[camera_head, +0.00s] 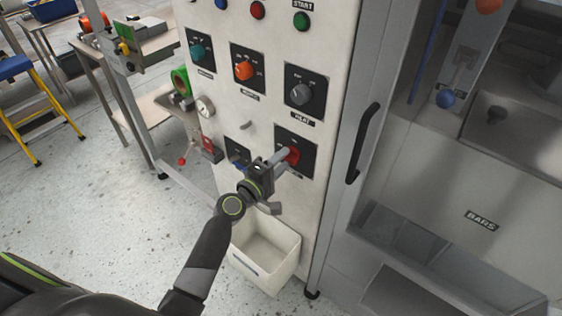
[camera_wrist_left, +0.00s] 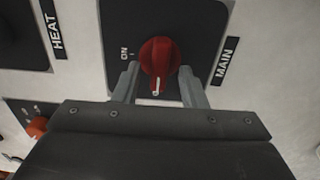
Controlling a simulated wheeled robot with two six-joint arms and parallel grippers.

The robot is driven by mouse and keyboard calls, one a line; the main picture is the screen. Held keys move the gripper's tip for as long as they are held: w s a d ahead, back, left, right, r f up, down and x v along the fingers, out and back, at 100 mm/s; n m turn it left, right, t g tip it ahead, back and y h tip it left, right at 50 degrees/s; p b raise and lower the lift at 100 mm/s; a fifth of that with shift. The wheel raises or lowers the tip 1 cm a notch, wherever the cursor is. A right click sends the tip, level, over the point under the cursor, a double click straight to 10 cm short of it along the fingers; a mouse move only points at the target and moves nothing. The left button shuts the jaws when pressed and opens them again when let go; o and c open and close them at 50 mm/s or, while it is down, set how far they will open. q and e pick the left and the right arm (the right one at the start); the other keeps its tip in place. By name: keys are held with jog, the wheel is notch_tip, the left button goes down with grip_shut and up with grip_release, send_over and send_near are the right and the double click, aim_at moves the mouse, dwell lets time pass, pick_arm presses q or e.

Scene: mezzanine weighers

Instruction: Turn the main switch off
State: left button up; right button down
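The main switch is a red rotary knob (camera_head: 293,155) on a black plate, low on the right of the pale control panel (camera_head: 262,115). In the left wrist view the knob (camera_wrist_left: 159,58) has a "MAIN" label (camera_wrist_left: 225,60) beside its plate and "ON" printed to its left. The knob's white mark points to the bottom of that view. My left gripper (camera_head: 280,172) is right at the knob, and its fingers (camera_wrist_left: 157,78) stand on either side of it, apart, with small gaps showing. Any "OFF" print is hidden. My right gripper is in neither view.
Above are a grey "HEAT" knob (camera_head: 300,94), an orange knob (camera_head: 244,70) and a teal knob (camera_head: 198,50). A blue knob (camera_head: 237,162) is left of my gripper. A white bin (camera_head: 268,250) is below. A door handle (camera_head: 362,143) is to the right.

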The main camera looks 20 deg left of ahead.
pick_arm(q)
jog(key=b+v, duration=0.3)
jog(key=v, duration=1.4)
jog(key=shift+s+b, duration=0.2)
jog(key=shift+b, duration=0.2)
jog(key=shift+a, duration=0.1)
jog(key=s+a+f+m+g+y, duration=0.2)
jog(key=s+f+g, duration=0.1)
jog(key=f, duration=0.8)
jog(key=s+a+f+m+g+y, duration=0.1)
jog(key=s+a+f+g+y, duration=0.15)
jog(key=f, duration=0.85)
jog(key=s+a+f+m+g+y, duration=0.1)
jog(key=s+a+f+m+g, duration=0.15)
jog(key=f, duration=0.85)
jog(key=s+f+m+g+y, duration=0.1)
jog(key=s+f+m+g, duration=0.3)
jog(key=s+f, duration=0.5)
jog(key=s+f+m+g, duration=0.3)
jog(key=s+f, duration=0.7)
jog(key=s, duration=0.8)
jog(key=shift+d+m+g+y, duration=0.25)
jog(key=shift+m+g+y, duration=0.15)
jog(key=shift+m, duration=0.15)
